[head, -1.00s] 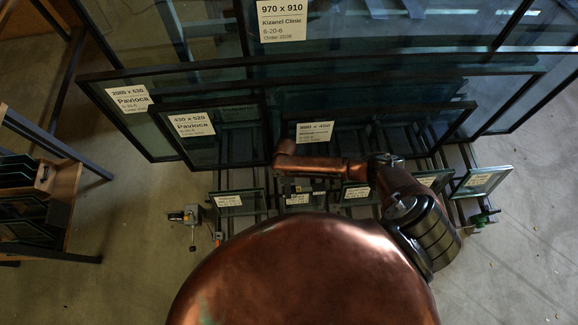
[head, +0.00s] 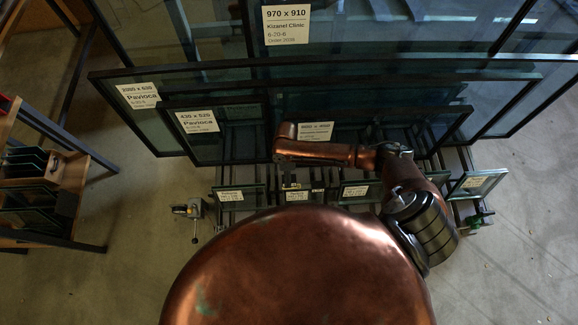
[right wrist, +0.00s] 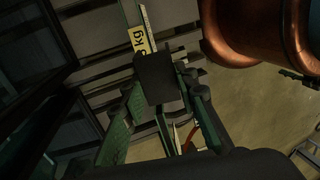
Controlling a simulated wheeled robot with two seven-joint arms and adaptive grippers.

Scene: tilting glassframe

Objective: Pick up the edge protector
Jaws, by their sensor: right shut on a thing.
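A dark, block-shaped piece (right wrist: 157,78), which looks like the edge protector, sits between the fingertips of my right gripper (right wrist: 160,90) in the right wrist view. The green-sided fingers close on it from both sides. In the head view my right arm reaches over the lower rack, and its gripper (head: 291,182) points down in front of the small glass panes, mostly too dark to make out. I cannot tell whether the piece still touches a pane. My left gripper is out of view.
Large framed glass panes (head: 205,122) with paper labels lean at the back. Small labelled panes (head: 240,197) stand in a row on the rack. A yellow "kg" label (right wrist: 139,40) lies just behind the held piece. A wooden shelf unit (head: 75,172) stands at left. Floor is clear at right.

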